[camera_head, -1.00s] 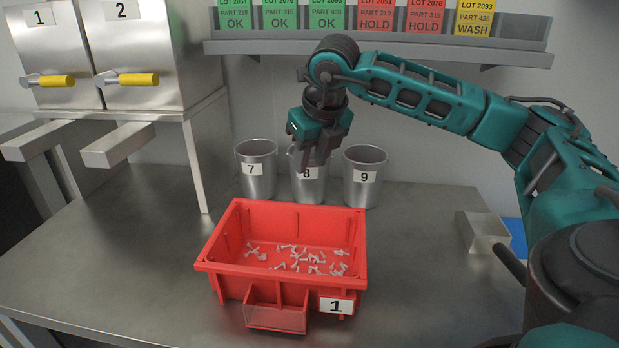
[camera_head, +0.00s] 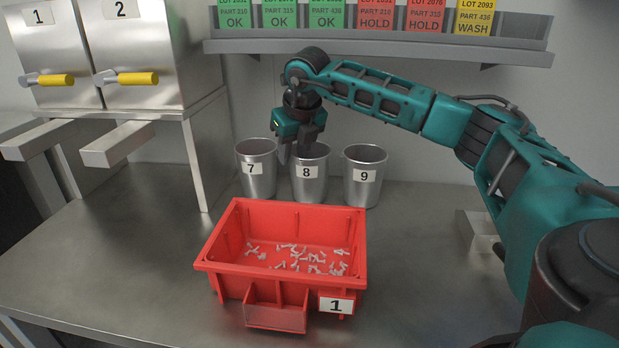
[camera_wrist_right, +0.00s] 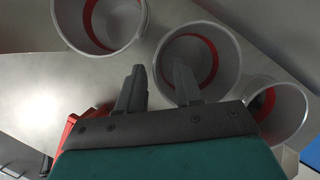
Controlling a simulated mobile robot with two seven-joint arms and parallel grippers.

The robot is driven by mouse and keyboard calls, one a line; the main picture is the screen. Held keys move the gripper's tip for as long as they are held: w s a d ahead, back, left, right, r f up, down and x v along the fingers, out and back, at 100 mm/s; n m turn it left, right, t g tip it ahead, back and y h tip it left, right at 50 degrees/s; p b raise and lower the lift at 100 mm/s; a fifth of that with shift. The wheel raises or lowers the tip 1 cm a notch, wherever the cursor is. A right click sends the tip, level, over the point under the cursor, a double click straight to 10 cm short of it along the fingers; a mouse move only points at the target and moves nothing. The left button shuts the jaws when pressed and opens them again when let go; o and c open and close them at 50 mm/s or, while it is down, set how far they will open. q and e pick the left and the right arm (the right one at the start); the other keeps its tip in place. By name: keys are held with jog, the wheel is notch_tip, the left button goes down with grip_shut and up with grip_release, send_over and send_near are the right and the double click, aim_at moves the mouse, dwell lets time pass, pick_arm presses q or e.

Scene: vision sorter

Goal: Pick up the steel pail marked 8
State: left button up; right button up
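The steel pail marked 8 (camera_head: 310,188) stands upright on the bench between two similar pails. My right gripper (camera_head: 294,152) is at its rim, toward the left side, pointing down. In the right wrist view the gripper (camera_wrist_right: 159,88) is open, its two fingers apart with nothing gripped. There the middle pail (camera_wrist_right: 228,62) lies beneath; one finger shows over its opening and the other outside its left wall. I cannot tell whether either finger touches it. My left gripper is not in view.
The pails marked 7 (camera_head: 257,187) and 9 (camera_head: 364,192) stand close on either side. A red bin (camera_head: 223,240) marked 1, holding small pale parts, is in front. A shelf (camera_head: 400,46) with lot cards is above. The bench at front left is clear.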

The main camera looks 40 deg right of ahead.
jog(key=shift+c, duration=0.4)
grip_shut()
dwell(1.0)
